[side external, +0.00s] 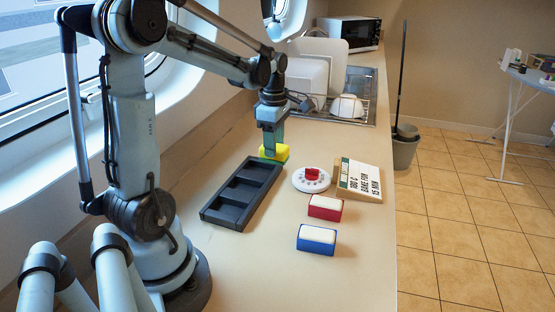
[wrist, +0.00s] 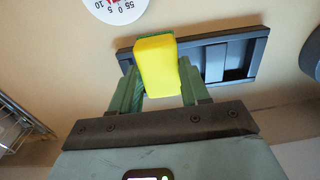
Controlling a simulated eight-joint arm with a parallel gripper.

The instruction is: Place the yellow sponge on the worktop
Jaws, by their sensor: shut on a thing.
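The yellow sponge (side external: 281,154) has a green layer and is held between the two green fingers of my gripper (side external: 272,150). In the wrist view the sponge (wrist: 156,66) stands out past the fingertips of my gripper (wrist: 160,80), which is shut on it. It is at the far end of the dark tray (side external: 222,215), and in the wrist view it covers part of the tray (wrist: 262,48). I cannot tell whether its underside touches the worktop (side external: 245,265) or hangs just above it.
A white dial with a red knob (side external: 311,181) lies right of the tray. Beside it are a lettered board (side external: 360,180), a red-and-white block (side external: 325,208) and a blue-and-white block (side external: 316,239). A dish rack (side external: 350,107) stands behind. The front worktop is bare.

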